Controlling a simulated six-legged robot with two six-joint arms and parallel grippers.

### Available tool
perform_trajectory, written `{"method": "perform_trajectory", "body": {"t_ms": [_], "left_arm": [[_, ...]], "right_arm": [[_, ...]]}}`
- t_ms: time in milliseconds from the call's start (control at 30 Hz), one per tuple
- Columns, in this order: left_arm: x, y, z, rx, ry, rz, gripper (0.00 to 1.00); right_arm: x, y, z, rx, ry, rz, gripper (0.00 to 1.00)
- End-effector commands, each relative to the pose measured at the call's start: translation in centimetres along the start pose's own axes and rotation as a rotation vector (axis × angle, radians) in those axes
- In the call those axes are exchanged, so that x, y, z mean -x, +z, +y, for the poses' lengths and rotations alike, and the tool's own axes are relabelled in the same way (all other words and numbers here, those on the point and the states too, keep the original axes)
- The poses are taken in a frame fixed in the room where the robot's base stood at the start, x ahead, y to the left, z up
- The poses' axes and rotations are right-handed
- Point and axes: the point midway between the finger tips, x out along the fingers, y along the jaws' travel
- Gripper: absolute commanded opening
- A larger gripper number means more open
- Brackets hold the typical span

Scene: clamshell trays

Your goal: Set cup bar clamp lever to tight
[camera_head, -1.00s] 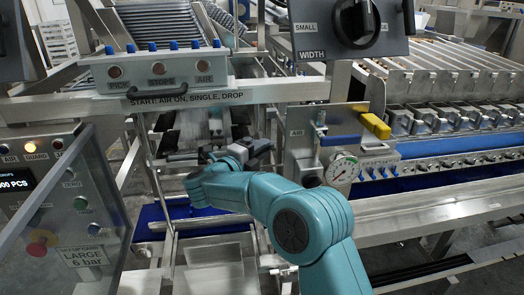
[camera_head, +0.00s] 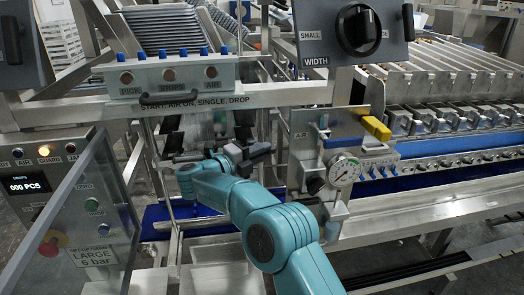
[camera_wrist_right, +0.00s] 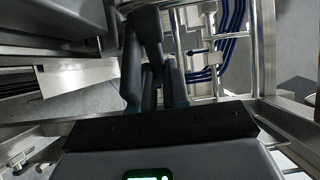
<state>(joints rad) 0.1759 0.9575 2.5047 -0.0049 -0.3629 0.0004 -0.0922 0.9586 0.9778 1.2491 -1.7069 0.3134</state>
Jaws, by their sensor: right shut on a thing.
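My right arm reaches in from the bottom of the head view, and its dark gripper (camera_head: 258,151) is at the cup bar mechanism below the START, AIR ON, SINGLE, DROP label. In the right wrist view, the black fingers of this gripper (camera_wrist_right: 152,75) are close together, shut on a slanted dark piece (camera_wrist_right: 153,36), which looks like the clamp lever. The fingers hide much of it, and its setting cannot be read. My left gripper is not in view.
A button panel (camera_head: 172,78) hangs above the gripper. A pressure gauge (camera_head: 344,171) and a yellow handle (camera_head: 376,128) are to its right. A clear guard (camera_head: 88,215) and control box (camera_head: 45,185) stand at left. Blue hoses (camera_wrist_right: 232,30) run right of the fingers.

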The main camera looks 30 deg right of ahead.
Motion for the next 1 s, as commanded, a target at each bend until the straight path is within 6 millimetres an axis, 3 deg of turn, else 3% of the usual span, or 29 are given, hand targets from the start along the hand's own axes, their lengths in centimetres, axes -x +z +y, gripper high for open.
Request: {"method": "perform_trajectory", "body": {"t_ms": [367,400,467,767,1000], "left_arm": [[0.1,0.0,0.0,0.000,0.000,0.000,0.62],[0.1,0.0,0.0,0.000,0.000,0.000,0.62],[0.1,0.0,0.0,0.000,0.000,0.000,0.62],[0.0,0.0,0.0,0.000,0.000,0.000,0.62],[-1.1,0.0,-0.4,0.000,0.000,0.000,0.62]], "right_arm": [[0.2,0.1,-0.2,-0.004,-0.004,-0.003,0.00],[0.2,0.1,-0.2,-0.004,-0.004,-0.003,0.21],[0.2,0.1,-0.2,-0.004,-0.003,-0.002,0.40],[0.3,0.1,-0.1,-0.002,-0.002,0.001,0.40],[3.9,0.2,0.2,-0.003,-0.002,-0.002,0.40]]}}
